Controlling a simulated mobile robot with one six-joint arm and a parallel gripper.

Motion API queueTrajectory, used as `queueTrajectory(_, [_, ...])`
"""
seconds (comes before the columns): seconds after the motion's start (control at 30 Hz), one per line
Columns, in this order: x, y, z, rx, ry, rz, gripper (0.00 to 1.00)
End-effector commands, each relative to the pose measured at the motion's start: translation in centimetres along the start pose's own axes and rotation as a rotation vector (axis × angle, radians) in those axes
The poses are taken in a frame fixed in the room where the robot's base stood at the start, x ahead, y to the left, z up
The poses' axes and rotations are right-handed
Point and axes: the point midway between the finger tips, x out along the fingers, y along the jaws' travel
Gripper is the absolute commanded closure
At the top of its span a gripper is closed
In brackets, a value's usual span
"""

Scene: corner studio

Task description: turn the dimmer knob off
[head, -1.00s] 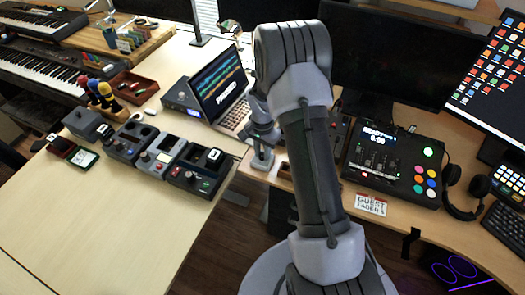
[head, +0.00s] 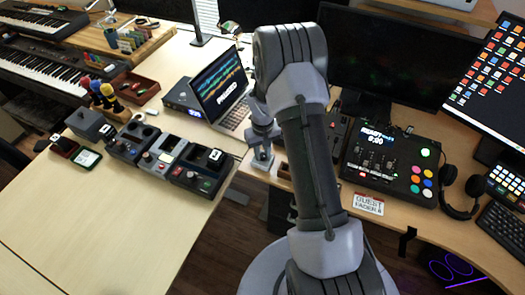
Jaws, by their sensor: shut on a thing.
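My gripper (head: 262,162) is low at the left end of the right-hand desk, in the head view. It is small and partly covered by my own wrist. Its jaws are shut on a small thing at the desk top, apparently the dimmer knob. The knob itself is hidden by the jaws and wrist, so its turn position does not show.
A laptop (head: 222,86) stands just left of my wrist. A row of small devices (head: 160,152) lies on the left table (head: 90,215). Right of my arm are a mixer console (head: 390,166), headphones (head: 462,197), a sign (head: 368,204) and a monitor (head: 385,60).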

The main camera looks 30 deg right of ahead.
Motion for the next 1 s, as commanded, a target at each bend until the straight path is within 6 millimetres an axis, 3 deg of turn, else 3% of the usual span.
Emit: queueTrajectory(1.0, [-0.10,0.00,0.02,-0.962,-0.001,0.000,1.00])
